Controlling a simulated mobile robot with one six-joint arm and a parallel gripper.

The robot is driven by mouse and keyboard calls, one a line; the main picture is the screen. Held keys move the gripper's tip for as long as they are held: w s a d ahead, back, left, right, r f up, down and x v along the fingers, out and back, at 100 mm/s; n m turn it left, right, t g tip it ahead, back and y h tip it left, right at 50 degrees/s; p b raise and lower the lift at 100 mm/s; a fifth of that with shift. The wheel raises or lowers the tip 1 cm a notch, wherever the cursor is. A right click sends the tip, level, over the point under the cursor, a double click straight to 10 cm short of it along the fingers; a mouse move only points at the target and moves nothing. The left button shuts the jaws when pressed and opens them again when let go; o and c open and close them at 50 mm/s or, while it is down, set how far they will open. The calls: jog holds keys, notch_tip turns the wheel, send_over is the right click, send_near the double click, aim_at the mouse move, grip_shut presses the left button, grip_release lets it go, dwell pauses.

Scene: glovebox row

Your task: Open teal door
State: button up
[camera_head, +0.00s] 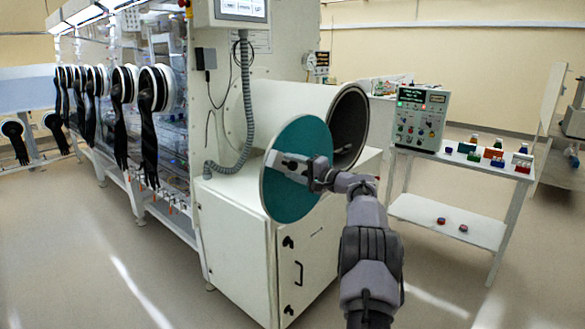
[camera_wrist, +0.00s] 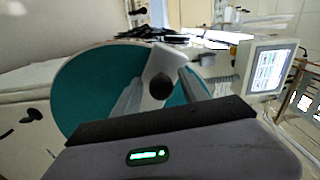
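The teal door (camera_head: 292,197) is a round disc at the mouth of the white horizontal cylinder (camera_head: 283,103). It stands swung away from the mouth, and the dark inside of the cylinder shows behind it. In the wrist view the door (camera_wrist: 85,92) fills the middle left, with a dark round knob (camera_wrist: 160,87) close to the finger area. Whether the fingers are closed on the knob is not clear.
A white cabinet (camera_head: 240,245) stands below the cylinder. A side table (camera_head: 450,217) at the right bears a control box (camera_head: 417,118) and several small coloured blocks. A grey hose (camera_head: 247,110) hangs left of the door. Floor at the front left is clear.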

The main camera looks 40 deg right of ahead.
jog(key=shift+s, duration=0.1)
jog(key=s+d+p, duration=0.1)
jog(key=s+p, duration=0.1)
jog(key=s, duration=1.5)
jog(key=shift+d, duration=0.15)
